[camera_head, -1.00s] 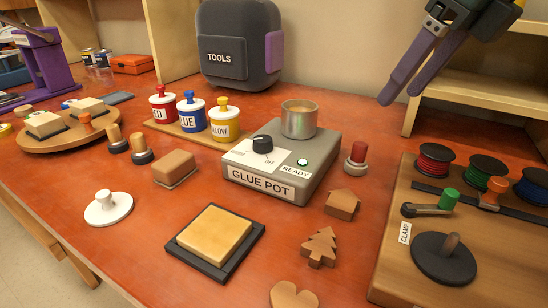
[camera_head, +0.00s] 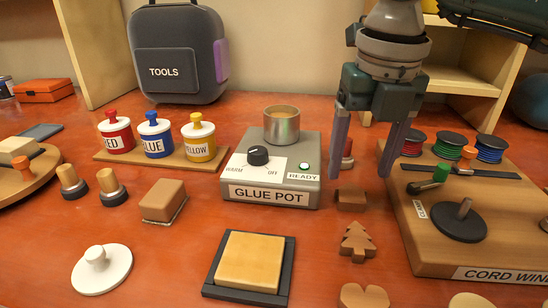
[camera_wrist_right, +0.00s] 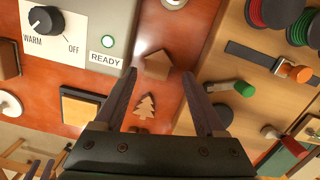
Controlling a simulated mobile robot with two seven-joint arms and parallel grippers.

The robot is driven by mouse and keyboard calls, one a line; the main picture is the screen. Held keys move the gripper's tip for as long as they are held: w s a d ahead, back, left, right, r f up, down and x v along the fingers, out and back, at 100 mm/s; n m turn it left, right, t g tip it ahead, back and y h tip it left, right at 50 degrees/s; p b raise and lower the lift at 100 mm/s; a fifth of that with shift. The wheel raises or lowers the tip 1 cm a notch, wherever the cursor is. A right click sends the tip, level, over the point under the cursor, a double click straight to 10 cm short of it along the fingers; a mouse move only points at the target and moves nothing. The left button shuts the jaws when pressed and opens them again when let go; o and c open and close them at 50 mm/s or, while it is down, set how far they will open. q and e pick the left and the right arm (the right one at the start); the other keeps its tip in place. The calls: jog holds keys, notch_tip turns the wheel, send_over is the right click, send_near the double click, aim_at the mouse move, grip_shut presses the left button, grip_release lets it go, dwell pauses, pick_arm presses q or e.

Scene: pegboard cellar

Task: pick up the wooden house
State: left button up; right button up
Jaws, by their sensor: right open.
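The wooden house (camera_head: 351,201) is a small brown block with a peaked roof, lying on the red-brown bench right of the glue pot. It also shows in the right wrist view (camera_wrist_right: 157,65), between the fingertips in the picture. My right gripper (camera_head: 362,174) points down, open and empty, above and around the house's spot as seen; whether the fingers are level with it I cannot tell. The right wrist view shows both fingers (camera_wrist_right: 158,75) spread apart.
The glue pot (camera_head: 270,177) stands close left of the house. A wooden tree (camera_head: 356,241) lies just in front. The cord-winding board (camera_head: 420,235) is close on the right.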

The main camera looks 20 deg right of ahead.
aim_at(352, 192)
jog(key=f, duration=0.4)
jog(key=shift+w+f, duration=0.15)
jog(key=shift+w, duration=0.1)
jog(key=c, duration=1.1)
